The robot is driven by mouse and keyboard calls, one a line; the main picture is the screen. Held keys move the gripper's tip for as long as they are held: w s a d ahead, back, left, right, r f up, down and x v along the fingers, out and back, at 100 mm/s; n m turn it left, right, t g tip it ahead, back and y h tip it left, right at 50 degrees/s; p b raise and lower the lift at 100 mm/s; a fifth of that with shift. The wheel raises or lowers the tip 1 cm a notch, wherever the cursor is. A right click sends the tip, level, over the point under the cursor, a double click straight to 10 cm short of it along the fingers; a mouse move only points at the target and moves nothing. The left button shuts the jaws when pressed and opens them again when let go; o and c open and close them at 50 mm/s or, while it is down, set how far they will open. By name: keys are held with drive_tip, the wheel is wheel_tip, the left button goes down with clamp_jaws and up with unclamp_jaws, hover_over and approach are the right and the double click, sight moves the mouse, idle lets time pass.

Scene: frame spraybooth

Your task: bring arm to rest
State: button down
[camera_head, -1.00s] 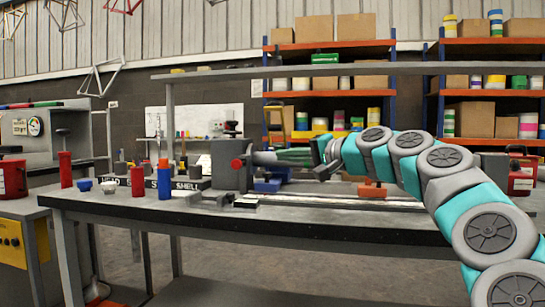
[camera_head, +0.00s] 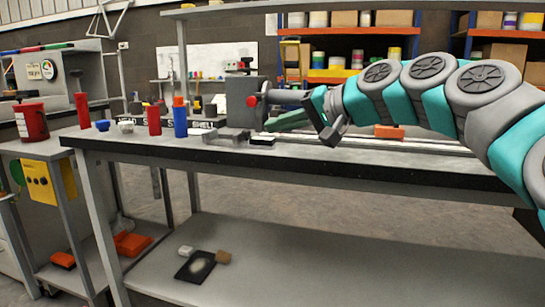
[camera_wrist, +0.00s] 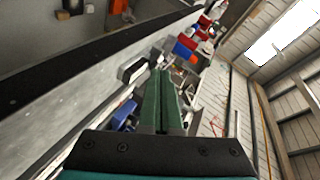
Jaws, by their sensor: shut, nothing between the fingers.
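My gripper (camera_head: 272,125) reaches in from the right on my teal and grey arm. Its green fingers point left, at the level of the grey machine block (camera_head: 243,101) on the workbench (camera_head: 420,176). In the wrist view the two green fingers of my gripper (camera_wrist: 161,73) lie side by side, shut and empty. The bench surface (camera_wrist: 50,112) runs beside them on the left of that view. Whether the fingertips touch anything is hard to tell.
On the bench stand a blue bottle (camera_head: 180,120), a red cylinder (camera_head: 154,120) and small cups, left of the gripper. An orange block (camera_head: 389,131) sits behind the arm. A dark plate (camera_head: 195,266) lies on the lower shelf, which is mostly clear.

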drive_tip(key=s+a+f+n+g+h+p, duration=0.1)
drive_tip(key=s+f+n+g+h+p, duration=0.3)
drive_tip(key=s+f, duration=1.45)
drive_tip(key=s+d+f+m+g+h, duration=0.1)
drive_tip(key=s+d+f+g+h, duration=0.2)
drive_tip(key=s+d+f, duration=0.3)
drive_tip(key=s+d+f+m+g+h+b, duration=0.1)
drive_tip(key=s+d+f+g+h, duration=0.2)
drive_tip(key=s+d+f, duration=0.4)
drive_tip(key=s+f+h, duration=0.1)
drive_tip(key=s+f, duration=0.3)
drive_tip(key=s, duration=0.2)
drive_tip(key=shift+s+f, duration=0.3)
drive_tip(key=shift+f, duration=0.1)
drive_tip(key=shift+d, duration=0.1)
